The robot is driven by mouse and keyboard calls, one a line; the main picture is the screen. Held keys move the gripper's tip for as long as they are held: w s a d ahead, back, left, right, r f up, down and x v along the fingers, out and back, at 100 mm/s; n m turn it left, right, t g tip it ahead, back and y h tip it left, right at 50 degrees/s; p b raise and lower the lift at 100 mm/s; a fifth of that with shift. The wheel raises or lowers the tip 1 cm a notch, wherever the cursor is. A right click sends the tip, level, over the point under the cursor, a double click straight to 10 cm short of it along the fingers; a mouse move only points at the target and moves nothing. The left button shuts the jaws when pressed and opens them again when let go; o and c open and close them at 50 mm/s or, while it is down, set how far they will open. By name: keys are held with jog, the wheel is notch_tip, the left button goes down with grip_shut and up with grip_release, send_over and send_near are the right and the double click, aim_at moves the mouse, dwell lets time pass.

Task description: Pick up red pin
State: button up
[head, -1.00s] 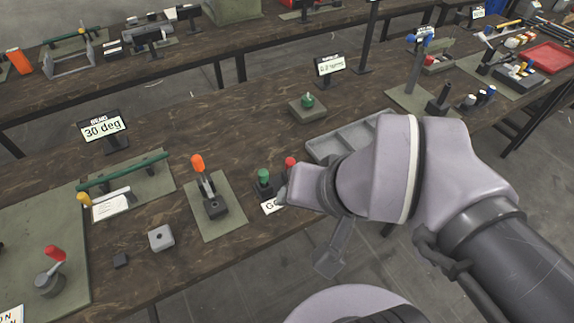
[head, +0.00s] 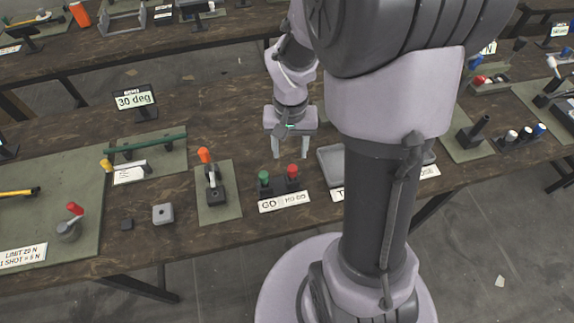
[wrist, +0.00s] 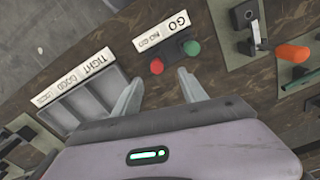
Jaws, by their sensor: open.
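The red pin (head: 293,171) has a red top on a dark body and stands upright beside the green pin (head: 264,178), behind the GO / NO-GO label (head: 283,202). My gripper (head: 289,152) is open and empty above and slightly behind the red pin, fingers pointing down. In the wrist view the red pin (wrist: 157,67) shows just beyond the gap between my fingertips (wrist: 159,78), apart from them. The green pin (wrist: 192,48) is to its right there.
A grey divided tray (wrist: 85,105) lies beside the pins, partly hidden by my arm in the head view. An orange-handled lever on a green mat (head: 231,205) stands left of them. A 30 deg sign (head: 135,99) stands further left.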

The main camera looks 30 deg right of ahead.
aim_at(292, 168)
notch_tip(292, 168, down, 4)
jog(key=shift+s+f+b, duration=0.1)
jog(key=shift+f+b, duration=0.15)
jog(key=shift+b, duration=0.35)
jog(key=f+b, duration=0.1)
jog(key=f, duration=0.2)
jog(key=f+b, duration=0.1)
jog(key=f, duration=0.1)
jog(key=shift+d+f+b, duration=0.15)
jog(key=shift+d+b, duration=0.2)
grip_shut()
